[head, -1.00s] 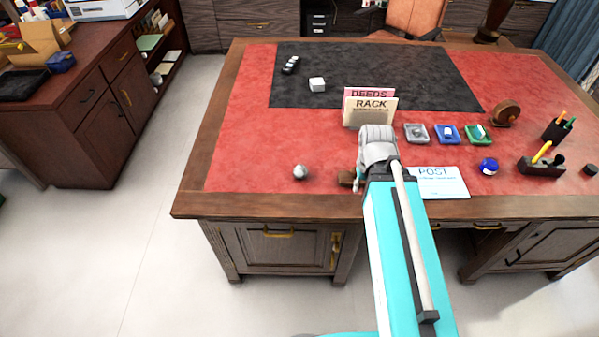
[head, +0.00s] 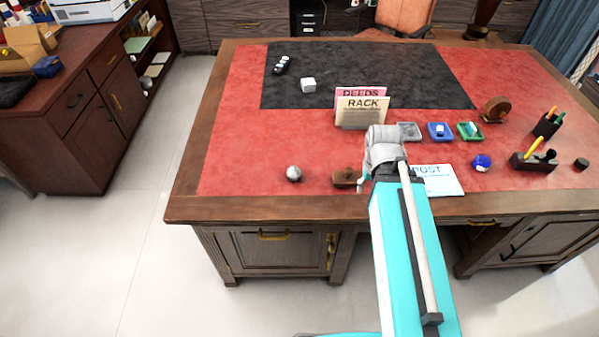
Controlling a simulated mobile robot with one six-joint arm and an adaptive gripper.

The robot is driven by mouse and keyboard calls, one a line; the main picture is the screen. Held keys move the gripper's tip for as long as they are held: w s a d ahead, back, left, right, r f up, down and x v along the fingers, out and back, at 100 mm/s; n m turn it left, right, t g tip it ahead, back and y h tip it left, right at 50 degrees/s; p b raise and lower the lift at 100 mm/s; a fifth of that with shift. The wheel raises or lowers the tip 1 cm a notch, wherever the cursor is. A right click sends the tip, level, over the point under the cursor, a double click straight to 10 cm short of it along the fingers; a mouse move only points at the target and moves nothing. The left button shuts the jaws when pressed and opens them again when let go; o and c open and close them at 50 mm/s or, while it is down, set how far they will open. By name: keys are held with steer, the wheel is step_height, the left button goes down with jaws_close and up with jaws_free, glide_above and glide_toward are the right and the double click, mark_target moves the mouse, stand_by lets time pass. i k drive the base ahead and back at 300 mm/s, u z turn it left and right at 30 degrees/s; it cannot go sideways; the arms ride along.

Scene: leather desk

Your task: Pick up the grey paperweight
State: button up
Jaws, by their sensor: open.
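The grey paperweight (head: 293,173) looks like a small round grey ball. It rests on the red leather near the front edge of the desk, left of my arm, with nothing touching it. My gripper (head: 362,183) is at the end of my arm, to the right of the paperweight and apart from it. Only a small part of it shows beside my grey wrist; the rest is hidden. It is open, and I see nothing held in it.
A small brown block (head: 345,178) lies between the paperweight and my gripper. A rack with cards (head: 361,108) stands behind. A POST sheet (head: 440,180), small trays (head: 439,131) and a blue ball (head: 482,162) are to the right. The red leather left of the paperweight is clear.

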mark_target(293, 173)
steer(key=z, duration=2.6)
steer(key=k, duration=2.4)
